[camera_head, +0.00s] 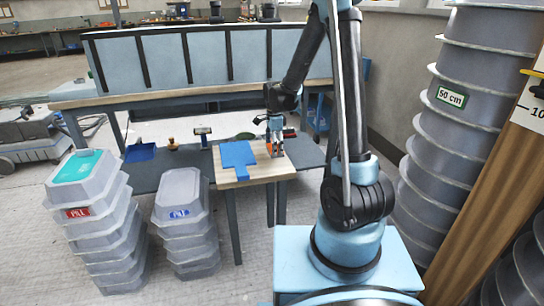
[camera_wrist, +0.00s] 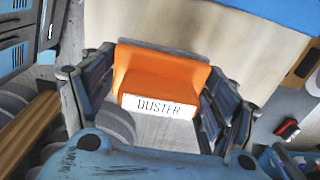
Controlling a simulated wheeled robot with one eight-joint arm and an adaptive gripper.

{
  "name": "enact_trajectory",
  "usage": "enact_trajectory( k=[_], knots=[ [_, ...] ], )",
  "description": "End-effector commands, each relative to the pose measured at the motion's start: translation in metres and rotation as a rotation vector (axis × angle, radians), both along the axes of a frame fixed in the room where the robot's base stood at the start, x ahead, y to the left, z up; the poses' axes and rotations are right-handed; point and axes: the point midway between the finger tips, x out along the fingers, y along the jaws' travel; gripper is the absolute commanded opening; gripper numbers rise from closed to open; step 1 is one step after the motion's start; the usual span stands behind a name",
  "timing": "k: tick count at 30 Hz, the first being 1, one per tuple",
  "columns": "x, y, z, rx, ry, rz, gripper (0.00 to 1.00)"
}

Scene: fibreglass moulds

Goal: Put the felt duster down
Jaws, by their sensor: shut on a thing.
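The felt duster (camera_wrist: 165,76) is an orange block with a white label reading DUSTER. It sits between the two fingers of my gripper (camera_wrist: 158,92) in the wrist view, and the gripper is shut on it. In the head view my gripper (camera_head: 275,143) is at the small wooden-topped table (camera_head: 262,166), near its right side. A bit of the orange duster (camera_head: 269,148) shows between the fingers there. I cannot tell whether the duster touches the table top.
A blue sheet (camera_head: 236,158) lies on the table left of my gripper. Stacked grey moulds (camera_head: 183,215) and (camera_head: 95,220) more stacked moulds stand at the left. A dark shelf behind holds a blue tray (camera_head: 140,152) and small tools. Tall ribbed grey moulds (camera_head: 455,110) stand at the right.

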Motion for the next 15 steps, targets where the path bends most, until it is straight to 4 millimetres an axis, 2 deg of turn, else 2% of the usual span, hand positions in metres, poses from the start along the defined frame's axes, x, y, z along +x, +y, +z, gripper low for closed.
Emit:
enact_trajectory(
  k=[9, 15],
  knots=[
    [0.0, 0.001, -0.033, 0.0, 0.0, 0.001, 0.41],
    [0.0, 0.001, -0.042, 0.0, 0.0, 0.002, 0.41]
  ],
)
